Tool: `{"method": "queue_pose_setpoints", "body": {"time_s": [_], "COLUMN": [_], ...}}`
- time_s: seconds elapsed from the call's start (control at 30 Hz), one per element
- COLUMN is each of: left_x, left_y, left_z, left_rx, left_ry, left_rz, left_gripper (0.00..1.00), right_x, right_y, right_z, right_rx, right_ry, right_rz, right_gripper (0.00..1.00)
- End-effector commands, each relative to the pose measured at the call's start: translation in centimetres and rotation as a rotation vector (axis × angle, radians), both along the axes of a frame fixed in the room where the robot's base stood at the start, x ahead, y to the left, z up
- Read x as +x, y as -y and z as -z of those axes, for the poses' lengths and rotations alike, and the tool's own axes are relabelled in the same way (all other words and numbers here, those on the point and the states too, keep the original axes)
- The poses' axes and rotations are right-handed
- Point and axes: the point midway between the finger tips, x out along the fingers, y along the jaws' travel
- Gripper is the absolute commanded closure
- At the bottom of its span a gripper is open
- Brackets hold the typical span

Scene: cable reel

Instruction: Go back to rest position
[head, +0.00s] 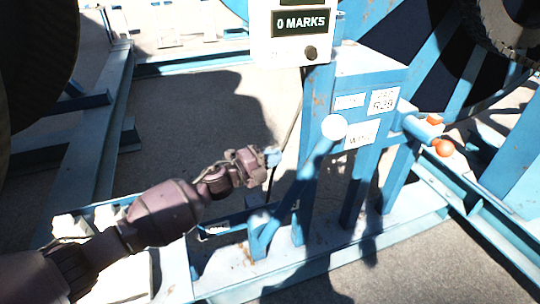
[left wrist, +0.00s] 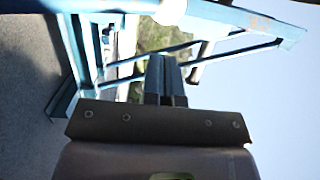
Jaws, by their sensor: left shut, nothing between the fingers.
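My left arm comes in from the lower left in the head view, and its gripper (head: 272,157) is beside the blue steel stand (head: 345,80). In the left wrist view the two dark fingers of this gripper (left wrist: 166,75) lie together, with nothing visible between them. Blue frame beams (left wrist: 85,60) show behind the fingers there. My right gripper shows in neither view.
A lever with a white round end (head: 334,127) rises from the frame close to my left gripper. Orange knobs (head: 444,148) stick out at the right of the stand. A large dark reel (head: 38,55) stands at the left. Bare concrete (head: 195,110) lies between the beams.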

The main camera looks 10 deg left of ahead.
Motion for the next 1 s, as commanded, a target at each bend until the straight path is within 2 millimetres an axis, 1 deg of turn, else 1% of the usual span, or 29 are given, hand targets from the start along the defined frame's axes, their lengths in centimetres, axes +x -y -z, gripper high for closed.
{"method": "queue_pose_setpoints", "body": {"time_s": [0.1,0.23,0.67,0.8,0.87,1.0], "left_x": [-0.5,-0.7,-0.7,-0.2,0.0,0.5], "left_y": [-0.5,-0.7,-0.7,-1.1,-1.2,-1.5], "left_z": [-0.3,-0.5,-0.4,-0.4,-0.9,-4.0], "left_rx": [0.000,0.000,-0.002,-0.031,-0.067,-0.231], "left_ry": [0.000,0.000,-0.002,-0.039,-0.065,-0.140], "left_rz": [0.001,0.002,0.001,-0.040,-0.067,-0.145], "left_gripper": [1.00,1.00,1.00,1.00,1.00,1.00], "right_x": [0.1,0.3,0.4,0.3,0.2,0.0], "right_y": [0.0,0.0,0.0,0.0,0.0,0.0], "right_z": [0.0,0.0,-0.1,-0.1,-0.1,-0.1], "right_rx": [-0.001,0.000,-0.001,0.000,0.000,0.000], "right_ry": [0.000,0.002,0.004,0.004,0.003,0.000], "right_rz": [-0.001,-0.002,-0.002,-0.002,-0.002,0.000], "right_gripper": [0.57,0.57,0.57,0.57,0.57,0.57]}}
